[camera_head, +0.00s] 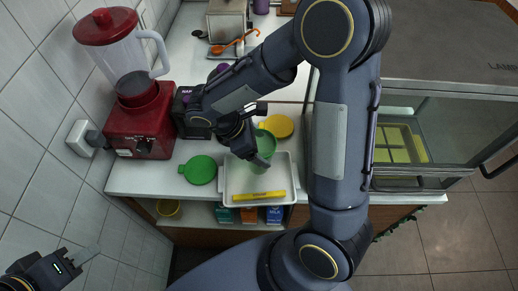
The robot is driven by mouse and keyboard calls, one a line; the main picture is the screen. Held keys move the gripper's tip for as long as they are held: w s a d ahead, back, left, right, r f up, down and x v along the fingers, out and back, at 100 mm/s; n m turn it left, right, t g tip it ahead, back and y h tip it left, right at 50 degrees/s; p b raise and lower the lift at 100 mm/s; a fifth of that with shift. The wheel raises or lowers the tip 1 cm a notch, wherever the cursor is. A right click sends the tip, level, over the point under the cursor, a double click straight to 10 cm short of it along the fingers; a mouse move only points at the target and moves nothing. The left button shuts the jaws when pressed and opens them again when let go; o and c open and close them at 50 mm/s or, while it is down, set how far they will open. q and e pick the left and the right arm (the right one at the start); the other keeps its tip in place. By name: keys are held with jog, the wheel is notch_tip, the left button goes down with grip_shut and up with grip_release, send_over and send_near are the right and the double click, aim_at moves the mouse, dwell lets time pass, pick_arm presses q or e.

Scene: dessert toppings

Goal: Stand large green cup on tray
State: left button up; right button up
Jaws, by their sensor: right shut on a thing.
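The green cup (267,147) is upright or nearly so, at the far part of the white tray (230,199). My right gripper (262,160) is shut on the cup and hides part of it. I cannot tell whether the cup's base touches the tray. A yellow stick-like item (258,196) lies along the tray's near side. My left gripper (88,256) is at the lower left, well away from the tray and counter; its jaw opening is unclear.
A green round lid (200,169) lies left of the tray, and a yellow one (278,125) behind it. A red blender (140,115) stands at left. A glass case (440,130) is at right. My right arm hides much of the middle.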

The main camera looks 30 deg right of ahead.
jog(key=shift+f, duration=1.2)
jog(key=shift+f, duration=0.15)
jog(key=o, duration=1.2)
jog(key=shift+c, duration=0.2)
jog(key=shift+r, duration=0.2)
jog(key=v, duration=1.2)
jog(key=shift+b, duration=0.3)
jog(key=shift+f, duration=0.1)
